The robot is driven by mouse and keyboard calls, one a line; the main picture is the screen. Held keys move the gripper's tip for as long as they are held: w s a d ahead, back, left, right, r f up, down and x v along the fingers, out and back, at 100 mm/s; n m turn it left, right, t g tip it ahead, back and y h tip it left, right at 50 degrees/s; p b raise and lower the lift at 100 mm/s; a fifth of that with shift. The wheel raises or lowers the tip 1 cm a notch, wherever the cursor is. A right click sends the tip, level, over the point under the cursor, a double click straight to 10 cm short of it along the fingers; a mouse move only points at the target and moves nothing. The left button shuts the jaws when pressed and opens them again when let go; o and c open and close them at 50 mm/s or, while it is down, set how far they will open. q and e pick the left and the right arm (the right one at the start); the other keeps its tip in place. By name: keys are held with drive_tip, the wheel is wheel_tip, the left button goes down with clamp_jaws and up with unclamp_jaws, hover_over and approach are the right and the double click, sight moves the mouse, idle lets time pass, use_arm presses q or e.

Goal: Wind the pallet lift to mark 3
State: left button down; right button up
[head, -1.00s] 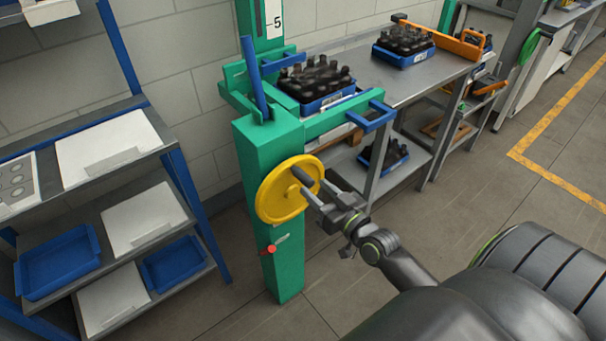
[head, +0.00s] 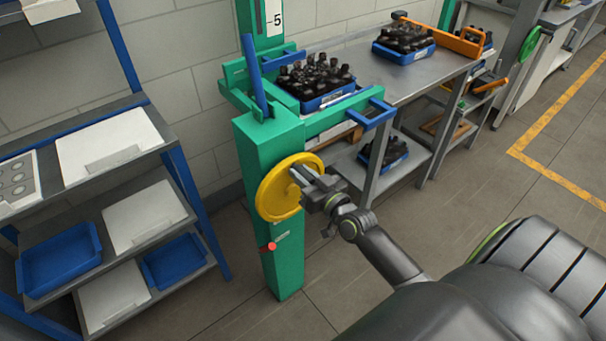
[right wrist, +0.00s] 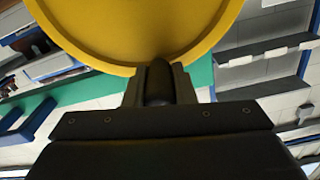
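The pallet lift is a green column (head: 265,175) with a yellow handwheel (head: 277,203) on its front. A scale plate (head: 275,19) at the top edge shows a 5; no mark 3 is visible. A blue crate of dark bottles (head: 318,85) sits beside the column at the lift's green and blue frame. My right gripper (head: 305,180) is at the wheel's dark crank knob. In the right wrist view the knob (right wrist: 159,82) stands between the two fingers, which look closed on it. The yellow wheel (right wrist: 135,25) fills the top of that view. My left gripper is not in view.
A shelf rack (head: 180,180) with white boxes and blue trays stands at the left. A metal table (head: 425,75) with another bottle crate (head: 404,45) and an orange-handled thing runs behind to the right. Open floor with a yellow line (head: 545,170) lies at the right.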

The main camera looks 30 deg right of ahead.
clamp_jaws()
drive_tip(key=shift+a, duration=0.15)
